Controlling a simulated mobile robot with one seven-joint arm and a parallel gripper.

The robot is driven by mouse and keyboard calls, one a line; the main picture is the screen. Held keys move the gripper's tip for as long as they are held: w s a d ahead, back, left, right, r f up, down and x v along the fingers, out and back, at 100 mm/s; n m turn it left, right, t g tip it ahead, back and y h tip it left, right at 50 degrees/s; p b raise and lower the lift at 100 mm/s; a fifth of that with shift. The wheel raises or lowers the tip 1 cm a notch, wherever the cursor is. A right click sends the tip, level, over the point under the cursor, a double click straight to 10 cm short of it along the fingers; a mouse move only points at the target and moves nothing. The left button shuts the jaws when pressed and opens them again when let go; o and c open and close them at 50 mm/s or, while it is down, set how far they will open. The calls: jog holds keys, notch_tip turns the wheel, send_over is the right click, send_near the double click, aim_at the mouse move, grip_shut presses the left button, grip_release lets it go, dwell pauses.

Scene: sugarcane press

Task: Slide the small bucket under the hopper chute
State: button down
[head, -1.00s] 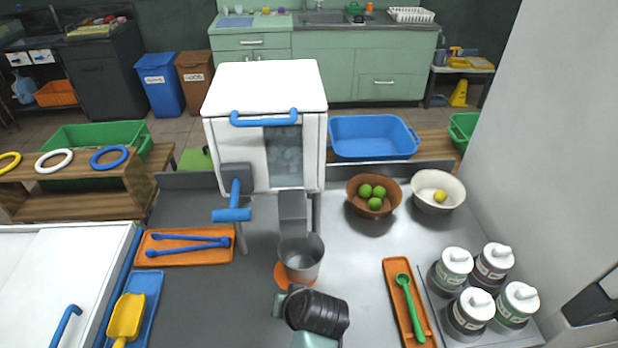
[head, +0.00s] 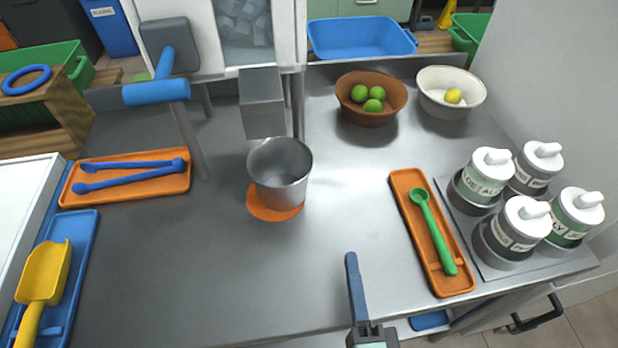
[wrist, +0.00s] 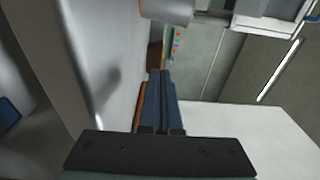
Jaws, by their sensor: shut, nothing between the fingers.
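The small grey metal bucket (head: 280,178) stands upright on the counter, partly covering an orange disc (head: 272,207). The disc shows past the bucket's left and front sides. The grey hopper chute (head: 263,105) comes down just behind the bucket, its lower end close to the rim. I cannot tell whether the chute's mouth lies directly over the bucket's opening. The bucket looks empty. My gripper (head: 352,262) is at the counter's front edge, right of and nearer than the bucket, apart from it. Its blue fingers are shut and empty, also in the wrist view (wrist: 160,85).
A blue-handled lever (head: 157,92) stands left of the chute. An orange tray with blue tongs (head: 130,178) lies left, and an orange tray with a green spoon (head: 432,235) lies right. Bowls stand at back right, several jars at far right. The counter left of my gripper is clear.

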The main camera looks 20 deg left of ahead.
aim_at(305, 189)
jog(key=p+x, duration=0.2)
jog(key=x, duration=1.6)
jog(key=shift+a, duration=0.15)
jog(key=shift+s+a+p, duration=0.3)
jog(key=shift+s+a, duration=0.05)
jog(key=shift+a, duration=0.2)
jog(key=shift+s+a+p, duration=0.25)
jog(key=shift+s+a, duration=0.1)
jog(key=shift+a, duration=0.2)
jog(key=shift+s+a, duration=0.4)
jog(key=shift+s, duration=0.05)
jog(key=shift+s+a+f, duration=0.15)
jog(key=shift+s+a, duration=0.2)
jog(key=shift+s, duration=0.1)
jog(key=shift+s+a, duration=0.25)
jog(key=shift+s, duration=0.05)
